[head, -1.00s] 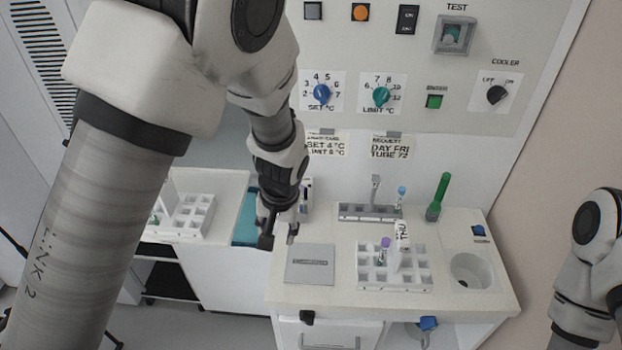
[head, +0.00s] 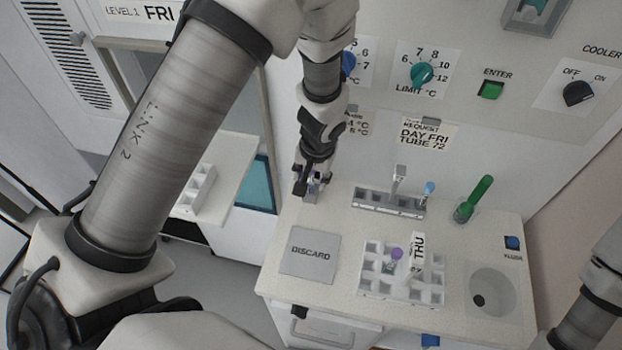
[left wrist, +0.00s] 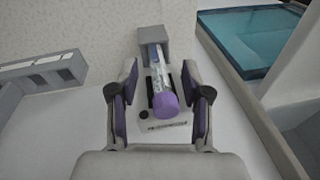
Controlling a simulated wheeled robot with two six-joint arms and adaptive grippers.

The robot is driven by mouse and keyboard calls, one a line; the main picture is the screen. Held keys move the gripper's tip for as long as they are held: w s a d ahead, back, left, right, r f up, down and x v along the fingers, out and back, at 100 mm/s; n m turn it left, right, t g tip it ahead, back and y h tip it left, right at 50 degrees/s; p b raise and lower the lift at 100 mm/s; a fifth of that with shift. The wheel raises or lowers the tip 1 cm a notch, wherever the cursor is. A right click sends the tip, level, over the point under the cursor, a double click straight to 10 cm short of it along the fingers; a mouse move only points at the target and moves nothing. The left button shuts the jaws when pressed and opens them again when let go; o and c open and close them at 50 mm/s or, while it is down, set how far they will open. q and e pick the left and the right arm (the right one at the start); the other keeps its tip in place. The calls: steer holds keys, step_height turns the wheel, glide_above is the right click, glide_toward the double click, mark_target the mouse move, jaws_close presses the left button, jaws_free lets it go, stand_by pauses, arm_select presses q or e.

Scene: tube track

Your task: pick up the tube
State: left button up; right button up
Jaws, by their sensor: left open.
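In the left wrist view a clear tube (left wrist: 158,66) with a purple cap (left wrist: 166,105) sits in a small grey and white stand (left wrist: 152,38). My left gripper (left wrist: 160,80) is open, one finger on each side of this tube. The fingers look apart from it, with a gap on both sides. In the head view the left gripper (head: 308,184) is low over the counter's back left corner, and it hides this tube there. My right gripper is out of view; only part of the right arm shows at the right edge.
A DISCARD pad (head: 310,255) lies in front of the left gripper. A white THU rack (head: 405,293) holds a purple-capped tube (head: 396,254). Behind it are a grey rack (head: 372,197) with a blue-capped tube (head: 428,188) and a green tube (head: 476,194). A round basin (head: 494,290) is at right.

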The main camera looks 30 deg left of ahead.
arm_select(q)
steer(key=shift+w+f, duration=0.3)
steer(key=shift+f, duration=0.1)
steer(key=shift+s+r, duration=0.1)
steer(key=shift+s, duration=0.05)
steer(key=shift+c, duration=0.7)
steer(key=shift+s+r, duration=0.15)
steer(key=shift+s, duration=0.1)
steer(key=c, duration=0.8)
steer(key=shift+w+d, duration=0.1)
steer(key=shift+w, duration=0.05)
jaws_close()
steer(key=shift+o, duration=0.2)
jaws_free()
steer(key=shift+r, duration=0.3)
step_height(320, 180, up, 27)
steer(key=shift+r+b, duration=0.15)
steer(key=shift+b, duration=0.95)
jaws_close()
